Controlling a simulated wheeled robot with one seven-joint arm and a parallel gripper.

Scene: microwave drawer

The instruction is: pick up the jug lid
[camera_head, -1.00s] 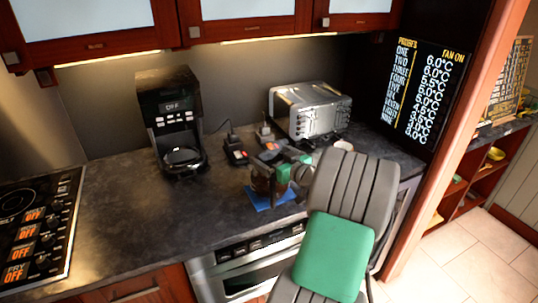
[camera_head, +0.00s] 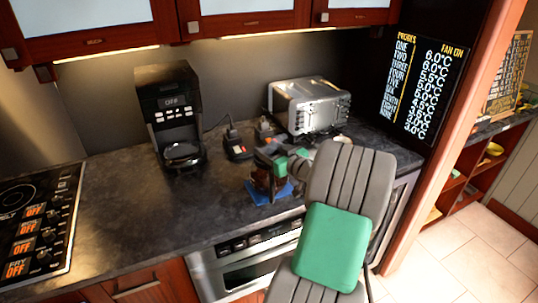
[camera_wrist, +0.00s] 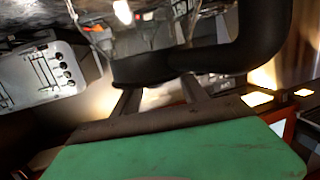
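The jug (camera_head: 262,181) stands on a blue mat (camera_head: 284,192) near the counter's front edge, its body brownish and see-through. In the wrist view a black band, probably the jug lid (camera_wrist: 140,68), lies just beyond my fingers, with a thick black curved handle (camera_wrist: 262,40) at its right. My gripper (camera_head: 271,158) is at the top of the jug in the head view and partly covers it. In the wrist view my two fingers (camera_wrist: 160,88) stand apart, but their tips are hidden against the black part. I cannot tell whether they grip it.
A coffee maker (camera_head: 170,112) stands at the back left of the counter and a silver toaster (camera_head: 309,104) at the back right. Small dark devices (camera_head: 236,147) lie behind the jug. The counter between hob (camera_head: 40,222) and jug is clear.

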